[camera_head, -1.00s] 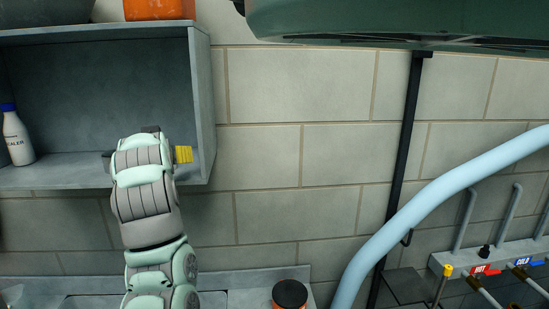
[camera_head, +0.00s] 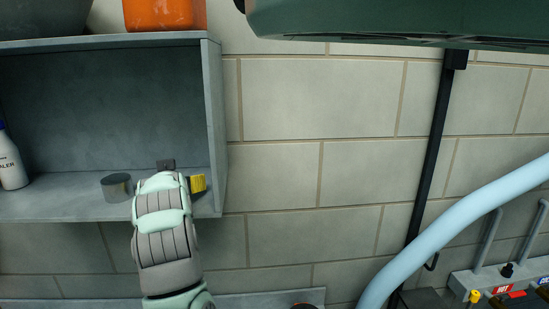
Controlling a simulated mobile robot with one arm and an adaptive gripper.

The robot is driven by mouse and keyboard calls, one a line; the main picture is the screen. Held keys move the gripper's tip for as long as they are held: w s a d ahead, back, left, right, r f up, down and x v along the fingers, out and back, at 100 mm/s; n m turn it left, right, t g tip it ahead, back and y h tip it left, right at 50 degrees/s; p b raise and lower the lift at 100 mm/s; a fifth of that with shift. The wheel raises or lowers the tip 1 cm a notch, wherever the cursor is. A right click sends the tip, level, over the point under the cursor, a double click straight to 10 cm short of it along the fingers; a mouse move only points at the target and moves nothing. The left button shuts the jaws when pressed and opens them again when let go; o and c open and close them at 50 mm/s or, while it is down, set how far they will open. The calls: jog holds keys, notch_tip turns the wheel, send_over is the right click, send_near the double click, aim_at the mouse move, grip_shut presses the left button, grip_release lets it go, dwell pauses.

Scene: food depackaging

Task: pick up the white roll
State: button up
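I cannot make out a white roll. A grey, short round piece (camera_head: 117,188), possibly a roll, lies on the shelf just left of my arm; my arm may hide part of it. A small dark piece (camera_head: 166,164) shows just above my arm's end, and a yellow piece (camera_head: 198,183) sits just right of it. My arm reaches up from below to the shelf's front, and its links hide my gripper, so I cannot see what its fingers do.
The grey shelf (camera_head: 70,208) has a side wall on the right. A white bottle (camera_head: 12,168) stands at its left. An orange container (camera_head: 165,14) sits on top. A green hood (camera_head: 400,22), a light blue pipe (camera_head: 450,225) and a black post (camera_head: 430,160) are on the right.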

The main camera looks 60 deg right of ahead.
jog(key=shift+c, duration=0.4)
jog(key=c, duration=1)
jog(key=shift+r, duration=0.15)
